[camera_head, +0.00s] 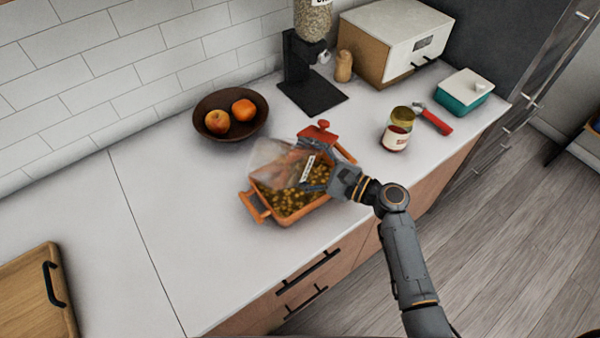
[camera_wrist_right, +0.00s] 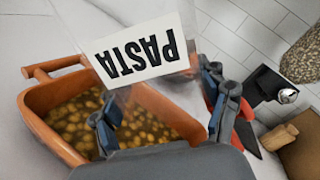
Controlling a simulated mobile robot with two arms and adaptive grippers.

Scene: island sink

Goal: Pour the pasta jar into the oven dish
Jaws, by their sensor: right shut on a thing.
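The pasta jar (camera_head: 272,160) is see-through, with a white label reading PASTA (camera_wrist_right: 135,50) that shows upside down in the right wrist view. It is tipped on its side above the orange oven dish (camera_head: 258,212). The oven dish also shows in the right wrist view (camera_wrist_right: 45,125); its bottom is covered with small yellow-brown pieces. My right gripper (camera_head: 318,176) is shut on the jar, over the dish's right part. Its fingers show on both sides of the jar in the right wrist view (camera_wrist_right: 165,112). I cannot tell whether pasta remains in the jar. My left gripper is out of view.
A red-knobbed object (camera_head: 320,130) stands just behind the dish. A dark fruit bowl (camera_head: 205,128) is behind left, and a black dispenser (camera_head: 305,88) is at the back. The counter's left middle is clear.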

